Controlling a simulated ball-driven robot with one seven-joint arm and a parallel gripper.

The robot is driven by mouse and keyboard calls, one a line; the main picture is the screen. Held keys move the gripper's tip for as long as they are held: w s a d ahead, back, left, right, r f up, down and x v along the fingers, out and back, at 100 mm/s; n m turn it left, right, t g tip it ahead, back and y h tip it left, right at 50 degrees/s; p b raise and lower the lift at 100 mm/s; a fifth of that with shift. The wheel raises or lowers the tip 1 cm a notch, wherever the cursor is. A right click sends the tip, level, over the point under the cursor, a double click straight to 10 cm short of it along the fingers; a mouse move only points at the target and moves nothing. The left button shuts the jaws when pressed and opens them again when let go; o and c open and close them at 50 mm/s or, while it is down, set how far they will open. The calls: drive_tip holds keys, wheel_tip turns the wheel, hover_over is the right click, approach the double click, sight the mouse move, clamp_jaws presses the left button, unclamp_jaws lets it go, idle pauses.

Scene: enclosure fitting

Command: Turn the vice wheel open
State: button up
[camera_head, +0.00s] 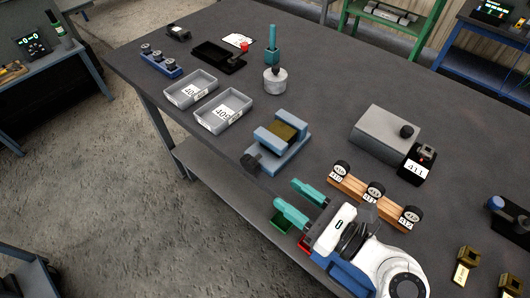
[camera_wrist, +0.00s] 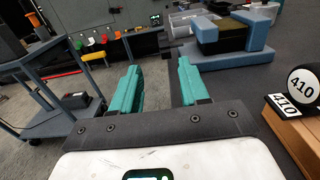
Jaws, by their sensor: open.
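The blue vice (camera_head: 293,157) stands near the table's front edge, with an olive-brown block (camera_head: 284,131) between its two jaws. Its dark wheel (camera_head: 250,162) sticks out at the front left end. In the wrist view the vice (camera_wrist: 225,60) is at the upper right and the dark wheel (camera_wrist: 168,47) shows just beyond the fingertips, partly hard to make out. My gripper (camera_head: 285,193) has teal fingers, is open and holds nothing. It is apart from the wheel, on the near side of it, and the fingers (camera_wrist: 158,68) point toward it.
A wooden rack (camera_head: 358,192) with round black numbered knobs stands right of my gripper. Two grey trays (camera_head: 191,89) (camera_head: 224,110) lie behind the vice. A grey box (camera_head: 386,134) is at right.

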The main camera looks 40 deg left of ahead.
sight(257, 167)
drive_tip(key=shift+w+a, duration=0.15)
drive_tip(key=shift+w, duration=0.2)
drive_tip(key=a, duration=1)
drive_tip(key=shift+w+a, duration=0.2)
drive_tip(key=shift+w, duration=0.2)
clamp_jaws()
